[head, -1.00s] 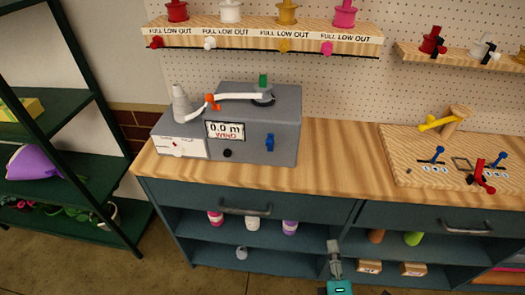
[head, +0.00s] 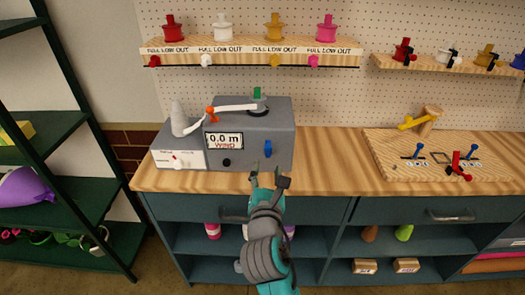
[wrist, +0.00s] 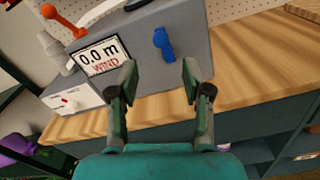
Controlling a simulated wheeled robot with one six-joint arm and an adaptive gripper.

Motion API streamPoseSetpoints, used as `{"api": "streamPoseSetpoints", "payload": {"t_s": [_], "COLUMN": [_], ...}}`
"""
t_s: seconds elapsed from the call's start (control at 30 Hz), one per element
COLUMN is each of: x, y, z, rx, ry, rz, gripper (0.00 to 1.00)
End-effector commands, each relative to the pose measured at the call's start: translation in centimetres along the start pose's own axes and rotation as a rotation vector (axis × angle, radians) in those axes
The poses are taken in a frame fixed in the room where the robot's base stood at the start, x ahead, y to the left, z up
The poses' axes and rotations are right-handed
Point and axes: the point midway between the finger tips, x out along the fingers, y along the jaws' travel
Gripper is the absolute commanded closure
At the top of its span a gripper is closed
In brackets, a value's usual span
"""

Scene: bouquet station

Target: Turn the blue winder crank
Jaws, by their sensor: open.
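The blue winder crank (head: 268,149) sits on the front face of the grey winder box (head: 283,120), at its right side. It also shows in the wrist view (wrist: 163,43), upright, above and between my fingertips. My gripper (head: 266,172) is open and empty, in front of the bench edge and just below the crank. In the wrist view my two fingers (wrist: 158,75) stand apart, with nothing between them. The display (head: 224,140) on the box reads 0.0 m WIND.
A white strap runs over the box top past an orange piece (head: 211,116) and a green knob (head: 257,93). Spools stand on the wall shelf (head: 350,54) above. A wooden board (head: 385,168) with small levers lies to the right. The bench between is clear.

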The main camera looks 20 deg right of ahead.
Motion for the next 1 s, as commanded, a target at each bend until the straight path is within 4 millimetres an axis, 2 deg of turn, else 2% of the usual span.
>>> {"api": "streamPoseSetpoints", "payload": {"t_s": [0.3,0.5,0.7,0.93,0.97,1.0], "x": [5.7,8.1,9.0,9.1,9.1,9.1], "y": [0.0,0.0,0.0,0.0,0.0,0.0], "z": [0.1,0.1,0.1,0.0,0.0,0.0], "rx": [0.003,0.003,0.004,0.004,0.004,0.004], "ry": [-0.002,-0.001,-0.001,0.000,0.000,0.000], "rz": [0.000,0.001,0.001,0.001,0.001,0.001], "gripper": [0.51,0.51,0.51,0.51,0.54,0.64]}}
